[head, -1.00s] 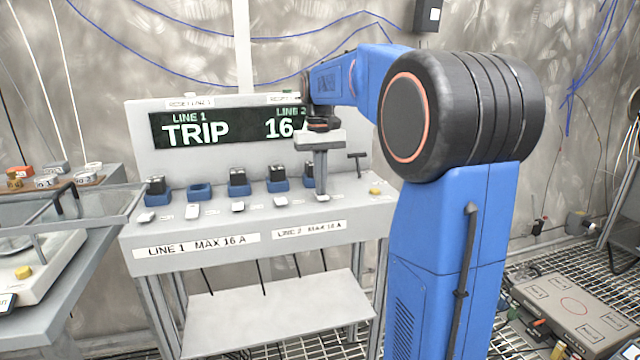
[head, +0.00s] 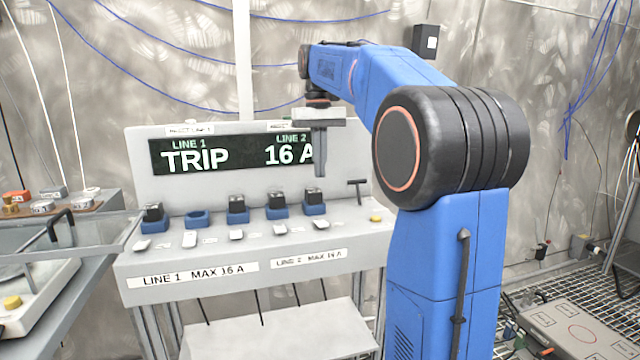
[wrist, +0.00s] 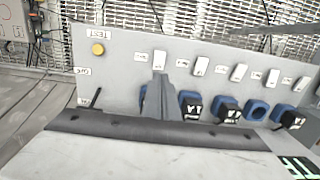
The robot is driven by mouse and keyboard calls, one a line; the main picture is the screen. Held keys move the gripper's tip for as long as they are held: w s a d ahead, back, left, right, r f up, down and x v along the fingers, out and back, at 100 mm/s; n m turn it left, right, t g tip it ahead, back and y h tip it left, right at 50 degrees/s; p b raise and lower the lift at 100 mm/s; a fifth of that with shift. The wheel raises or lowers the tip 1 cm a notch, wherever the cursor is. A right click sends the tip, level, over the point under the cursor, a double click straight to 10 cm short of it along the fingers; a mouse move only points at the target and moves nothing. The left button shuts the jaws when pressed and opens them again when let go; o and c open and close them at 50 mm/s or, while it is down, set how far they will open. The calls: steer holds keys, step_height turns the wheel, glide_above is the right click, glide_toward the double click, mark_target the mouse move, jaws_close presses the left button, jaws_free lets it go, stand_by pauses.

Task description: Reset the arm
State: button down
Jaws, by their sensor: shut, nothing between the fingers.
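My gripper (head: 319,165) is shut and empty in the head view. It points down in the air in front of the right end of the display panel, above the row of sockets and apart from the bench. My blue arm stands at the right and bends over toward the bench. In the wrist view the shut fingers (wrist: 160,95) show in front of the console, seen from above, and hide a small part of it.
The console (head: 160,262) has a display (head: 230,153) reading TRIP and 16 A. Several blue sockets, most with black plugs, one empty (head: 198,218), sit above white switches. A black T-handle (head: 358,188) and yellow button (head: 376,219) are at right. A side table stands left.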

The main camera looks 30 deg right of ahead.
steer(key=shift+r, duration=0.75)
steer(key=s+a+f+n+t, duration=0.1)
steer(key=s+a+f+t, duration=0.1)
steer(key=s+a+f, duration=0.5)
steer(key=s+a+f+n+t, duration=0.1)
steer(key=s+a+f, duration=0.25)
steer(key=s, duration=0.45)
steer(key=s+a+f+t, duration=0.1)
steer(key=s+a+f, duration=0.1)
steer(key=s+f, duration=0.5)
steer(key=s+a+f+n+t, duration=0.1)
steer(key=s+a+f, duration=0.1)
steer(key=s+f, duration=0.5)
step_height(320, 180, down, 4)
steer(key=shift+f+t, duration=0.15)
steer(key=shift+t, duration=0.15)
